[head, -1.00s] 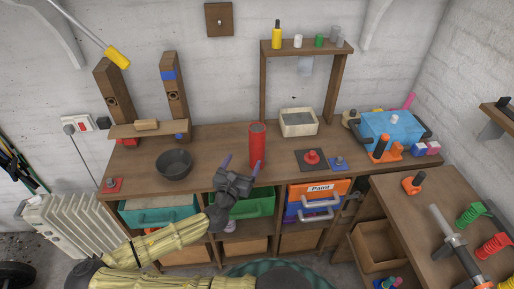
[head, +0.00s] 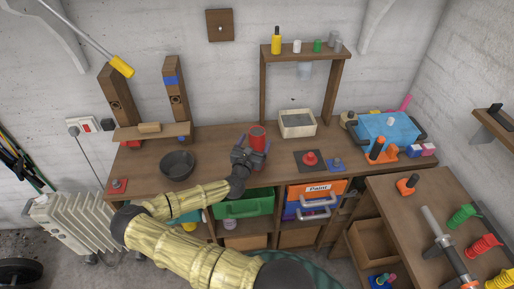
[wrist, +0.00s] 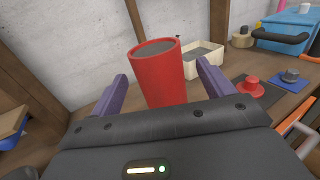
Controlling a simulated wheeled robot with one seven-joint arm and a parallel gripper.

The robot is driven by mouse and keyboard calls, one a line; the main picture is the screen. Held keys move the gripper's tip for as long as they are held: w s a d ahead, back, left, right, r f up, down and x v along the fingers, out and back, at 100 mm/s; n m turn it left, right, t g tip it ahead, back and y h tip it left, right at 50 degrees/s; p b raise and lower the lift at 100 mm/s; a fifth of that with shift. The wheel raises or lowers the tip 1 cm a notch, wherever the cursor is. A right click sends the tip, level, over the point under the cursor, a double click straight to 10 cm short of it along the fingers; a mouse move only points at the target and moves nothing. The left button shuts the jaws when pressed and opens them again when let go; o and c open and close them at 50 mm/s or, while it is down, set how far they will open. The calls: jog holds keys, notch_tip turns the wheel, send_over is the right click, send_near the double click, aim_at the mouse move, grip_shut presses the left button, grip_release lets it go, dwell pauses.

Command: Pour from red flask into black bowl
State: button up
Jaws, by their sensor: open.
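The red flask (head: 257,133) stands upright on the wooden workbench (head: 220,178). In the wrist view the red flask (wrist: 158,75) rises between my two purple fingers, with a grey surface showing inside its top. My gripper (head: 255,153) is open, its fingers on either side of the flask and apart from it in the wrist view (wrist: 162,85). In the head view my gripper hides the flask's lower part. The black bowl (head: 177,165) sits on the bench to the left of my gripper and looks empty.
A cream tray (head: 297,124) with grey contents stands behind and right of the flask. A dark plate with a red knob (head: 310,159) and a blue piece (head: 337,165) lie to the right. Bench between bowl and flask is clear.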

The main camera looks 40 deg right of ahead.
jog(key=shift+w+d+r+p, duration=0.1)
jog(key=shift+w+d+p, duration=0.15)
jog(key=shift+d+p, duration=0.2)
jog(key=p+x, duration=0.1)
jog(key=x, duration=0.1)
jog(key=p+x, duration=0.1)
jog(key=x, duration=0.1)
jog(key=shift+w+f+p, duration=0.1)
jog(key=shift+f+p, duration=0.15)
jog(key=shift+p, duration=0.05)
grip_shut()
dwell(0.4)
